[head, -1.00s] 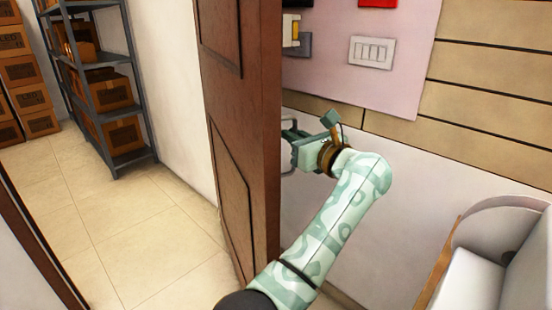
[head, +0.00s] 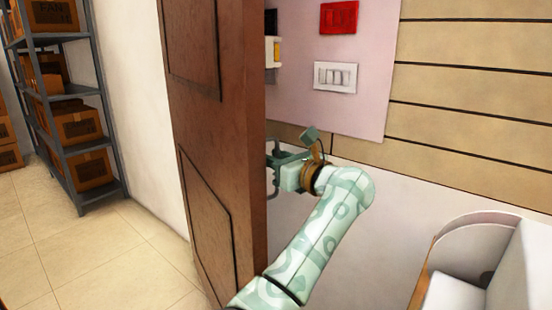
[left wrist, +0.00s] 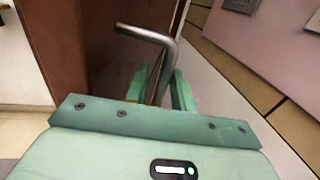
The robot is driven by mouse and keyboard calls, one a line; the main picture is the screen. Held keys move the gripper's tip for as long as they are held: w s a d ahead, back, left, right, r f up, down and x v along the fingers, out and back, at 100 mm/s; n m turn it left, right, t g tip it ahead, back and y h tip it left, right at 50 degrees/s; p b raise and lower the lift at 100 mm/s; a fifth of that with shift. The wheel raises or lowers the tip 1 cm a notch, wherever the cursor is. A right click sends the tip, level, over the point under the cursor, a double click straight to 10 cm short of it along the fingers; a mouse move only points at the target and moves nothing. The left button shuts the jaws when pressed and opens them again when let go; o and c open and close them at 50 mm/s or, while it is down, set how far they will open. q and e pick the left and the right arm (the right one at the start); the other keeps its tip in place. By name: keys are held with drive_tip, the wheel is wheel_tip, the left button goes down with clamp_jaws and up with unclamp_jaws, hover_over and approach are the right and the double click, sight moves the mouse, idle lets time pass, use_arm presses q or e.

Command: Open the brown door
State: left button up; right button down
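The brown door (head: 215,150) stands ajar in the middle of the head view, its edge towards me, with floor and shelves seen to its left. It also fills the upper left of the left wrist view (left wrist: 90,50). My left gripper (head: 276,170) is at the door's right-hand face. In the left wrist view, a bent metal door handle (left wrist: 150,35) runs down between the fingers of my left gripper (left wrist: 162,90), which are close together on either side of it. The handle is mostly hidden in the head view. My right gripper is out of view.
A grey metal shelf (head: 112,135) with cardboard boxes stands at the left beyond the door, over clear tiled floor (head: 110,255). At the right, a wall panel with switches (head: 335,77) and a white seat-like piece (head: 465,285) are close to my arm.

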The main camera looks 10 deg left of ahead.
use_arm(q)
drive_tip(key=shift+d, duration=0.1)
